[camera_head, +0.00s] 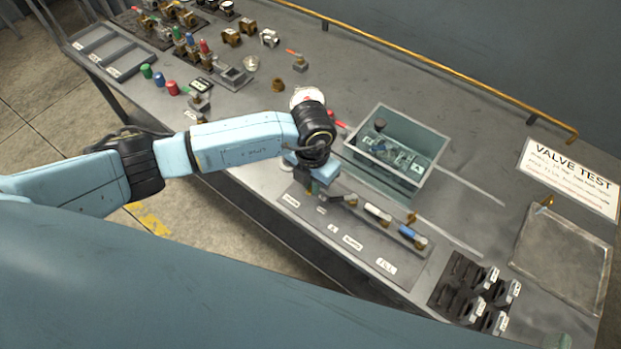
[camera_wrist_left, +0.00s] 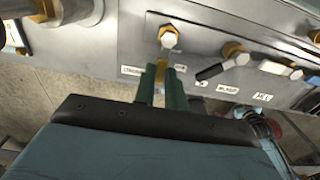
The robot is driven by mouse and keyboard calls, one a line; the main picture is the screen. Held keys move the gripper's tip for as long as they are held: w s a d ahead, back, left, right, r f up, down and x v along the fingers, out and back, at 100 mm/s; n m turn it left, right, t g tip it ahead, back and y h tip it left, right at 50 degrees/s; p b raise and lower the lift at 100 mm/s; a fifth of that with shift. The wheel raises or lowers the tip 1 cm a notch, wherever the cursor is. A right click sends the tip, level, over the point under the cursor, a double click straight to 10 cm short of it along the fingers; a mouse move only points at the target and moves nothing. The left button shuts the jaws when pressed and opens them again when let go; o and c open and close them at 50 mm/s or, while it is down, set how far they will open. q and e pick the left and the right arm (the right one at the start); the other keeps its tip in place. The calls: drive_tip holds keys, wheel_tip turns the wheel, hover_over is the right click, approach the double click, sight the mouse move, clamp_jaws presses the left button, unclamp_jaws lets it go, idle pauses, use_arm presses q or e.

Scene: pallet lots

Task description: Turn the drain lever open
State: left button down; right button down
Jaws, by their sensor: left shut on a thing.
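The valve panel (camera_head: 365,250) lies along the bench's front edge, with a row of valves and white labels. My left gripper (camera_head: 314,188) reaches down to the panel's left end, and the wrist hides much of that valve. In the left wrist view my two green fingers (camera_wrist_left: 161,88) are closed around a narrow part at the leftmost valve, which I take for the drain lever (camera_wrist_left: 161,66). Brass shows between the fingers; the rest of the lever is hidden. A hex-headed fitting (camera_wrist_left: 168,38) stands just beyond the fingertips. My right gripper is not in view.
A black-handled lever (camera_wrist_left: 210,72), a white lever (camera_head: 378,213) and a blue lever (camera_head: 409,233) stand right of my gripper. An open grey bin (camera_head: 440,153) is behind the panel. Black clamps (camera_head: 458,270) and a "VALVE TEST" sign (camera_head: 570,180) are at the right.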

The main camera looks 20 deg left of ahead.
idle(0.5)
use_arm(q)
drive_tip(key=c, duration=1.5)
unclamp_jaws()
drive_tip(key=shift+o, duration=0.2)
drive_tip(key=shift+r, duration=0.1)
wheel_tip(320, 180, up, 13)
drive_tip(key=shift+r+b, duration=0.15)
drive_tip(key=shift+b, duration=0.25)
